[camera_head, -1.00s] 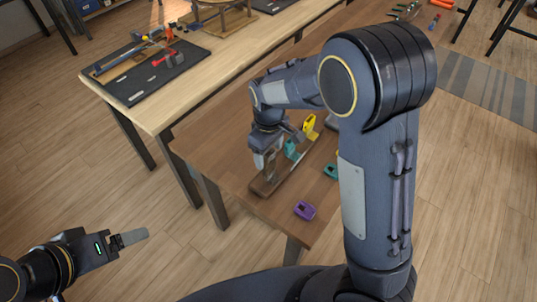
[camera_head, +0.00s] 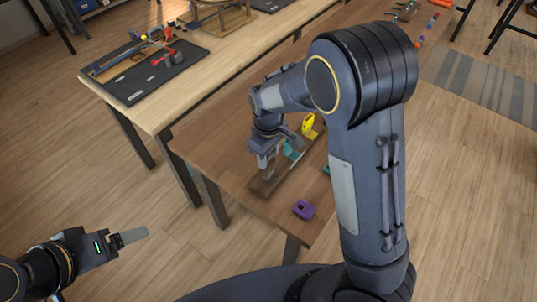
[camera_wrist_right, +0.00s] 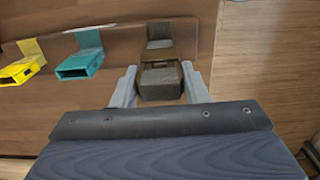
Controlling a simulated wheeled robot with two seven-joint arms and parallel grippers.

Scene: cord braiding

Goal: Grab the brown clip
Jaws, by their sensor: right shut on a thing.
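The brown clip (camera_wrist_right: 158,78) is in the right wrist view, between the two fingers of my right gripper (camera_wrist_right: 160,86). The fingers are shut on it from both sides. It is at the end of a brown wooden strip (camera_wrist_right: 110,22), beside a teal clip (camera_wrist_right: 80,65) and a yellow clip (camera_wrist_right: 22,70). In the head view my right gripper (camera_head: 266,166) points down at the near part of this strip, and the brown clip is hard to make out there. My left gripper (camera_head: 128,238) is far from the clips, off the table's left side; its fingers overlap in view.
A purple clip (camera_head: 303,209) lies on the brown table (camera_head: 215,140) near its front edge. Another teal clip (camera_head: 326,169) is partly hidden by my right arm. A lighter table (camera_head: 155,112) with a black board (camera_head: 145,78) and tools stands behind at left.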

